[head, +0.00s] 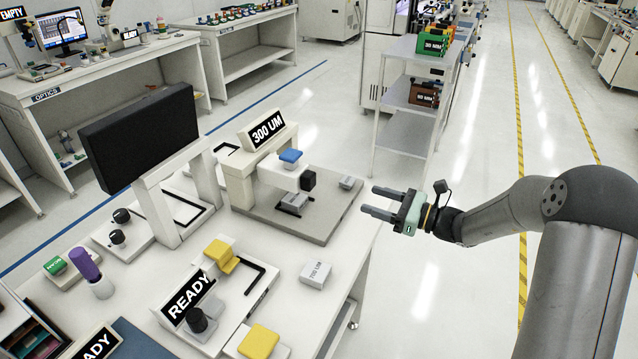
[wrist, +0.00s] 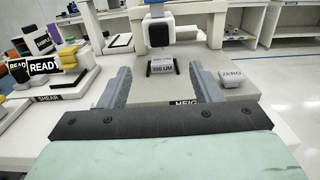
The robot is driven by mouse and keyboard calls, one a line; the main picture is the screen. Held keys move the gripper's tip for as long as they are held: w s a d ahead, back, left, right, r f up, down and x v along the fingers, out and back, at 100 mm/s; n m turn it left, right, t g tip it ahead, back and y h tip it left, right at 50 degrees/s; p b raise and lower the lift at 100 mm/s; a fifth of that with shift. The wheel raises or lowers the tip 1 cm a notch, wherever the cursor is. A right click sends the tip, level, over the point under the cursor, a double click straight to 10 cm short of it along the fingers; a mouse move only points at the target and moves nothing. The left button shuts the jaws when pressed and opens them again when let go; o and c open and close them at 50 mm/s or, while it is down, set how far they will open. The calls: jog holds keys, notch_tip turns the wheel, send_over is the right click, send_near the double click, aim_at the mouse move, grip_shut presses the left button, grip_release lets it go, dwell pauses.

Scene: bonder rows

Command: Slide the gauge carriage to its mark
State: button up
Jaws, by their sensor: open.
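The height gauge stands on a grey base plate (head: 285,222) at the bench's right side. Its white carriage arm (head: 285,175) carries a blue block (head: 291,156) on top and a black block (head: 308,181) at its end. A grey block (head: 294,200) sits on the plate under the arm; in the wrist view this block (wrist: 162,67) reads 300 UM. I cannot make out the carriage's mark. My gripper (head: 370,201) is open and empty, right of the gauge and apart from it, its fingers pointing at it. In the wrist view the carriage's black block (wrist: 158,31) is ahead between the fingers.
A ZERO block (wrist: 231,76) lies on the plate's right side. A loose 300 UM block (head: 315,275), a yellow-handled fixture (head: 221,255) and a dark monitor (head: 140,138) share the bench.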

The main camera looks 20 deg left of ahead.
aim_at(313, 181)
jog(key=w+a+p, duration=0.1)
jog(key=a, duration=0.4)
jog(key=w+a+p, duration=0.1)
jog(key=a, duration=0.5)
jog(key=w+a+p, duration=0.1)
jog(key=a, duration=0.4)
jog(key=shift+a, duration=0.35)
